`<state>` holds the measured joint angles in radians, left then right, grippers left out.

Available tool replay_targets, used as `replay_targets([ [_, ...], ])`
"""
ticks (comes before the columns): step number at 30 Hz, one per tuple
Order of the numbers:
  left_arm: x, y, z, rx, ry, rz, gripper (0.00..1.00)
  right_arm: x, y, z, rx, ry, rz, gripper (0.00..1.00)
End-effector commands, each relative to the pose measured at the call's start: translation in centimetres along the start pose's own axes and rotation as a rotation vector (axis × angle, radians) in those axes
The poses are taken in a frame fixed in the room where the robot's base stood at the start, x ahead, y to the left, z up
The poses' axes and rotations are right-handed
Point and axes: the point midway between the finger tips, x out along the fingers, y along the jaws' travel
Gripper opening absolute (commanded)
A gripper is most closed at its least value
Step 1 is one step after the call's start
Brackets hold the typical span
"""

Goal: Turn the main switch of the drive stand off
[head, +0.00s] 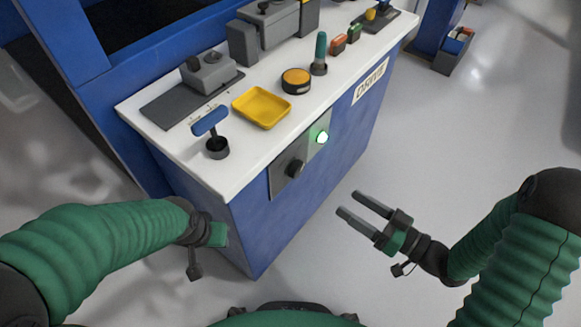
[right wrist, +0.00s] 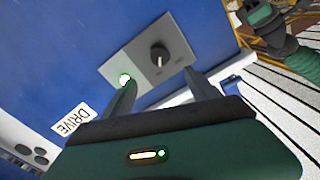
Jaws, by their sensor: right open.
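The main switch is a dark rotary knob (head: 294,167) on a grey panel (head: 280,184) on the blue front of the drive stand (head: 262,225). A lamp (head: 322,137) glows green beside it. In the right wrist view the knob (right wrist: 159,54) and the lit lamp (right wrist: 125,79) show beyond the fingers; the marks by the knob are too small to read. My right gripper (head: 348,203) is open and empty, in front of the stand, apart from the knob. My left gripper (head: 212,233) is by the stand's near left corner; its fingers cannot be made out.
The white top carries a blue T-handle (head: 210,121), a yellow tray (head: 262,107), an orange-yellow button (head: 296,80) and a green-handled lever (head: 320,50). A DRIVE label (head: 370,82) is on the front.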

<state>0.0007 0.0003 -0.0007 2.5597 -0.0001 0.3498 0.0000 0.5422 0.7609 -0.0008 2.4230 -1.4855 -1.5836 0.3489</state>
Motion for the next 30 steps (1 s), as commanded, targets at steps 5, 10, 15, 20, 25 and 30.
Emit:
replay_targets([
  [5,1.8,0.1,0.4,0.002,0.0,0.001,0.36,4.2,-0.1,0.6,-0.007,-0.006,-0.004,0.68],
  [10,3.4,0.0,0.8,0.001,0.0,0.0,0.36,9.1,-0.4,0.7,-0.01,-0.011,-0.003,0.68],
  [15,4.8,0.0,1.2,0.001,0.0,0.0,0.36,13.1,-0.2,0.7,-0.008,-0.008,-0.003,0.68],
  [20,5.6,0.0,1.3,0.001,0.0,0.0,0.36,15.5,-0.1,0.4,-0.006,-0.006,0.0,0.68],
  [25,5.7,0.1,1.4,0.002,0.0,0.0,0.36,16.4,-0.3,0.2,-0.004,-0.008,0.002,0.68],
  [30,5.6,0.0,1.3,0.001,0.0,0.0,0.36,16.4,-0.3,0.2,-0.005,-0.008,0.003,0.68],
])
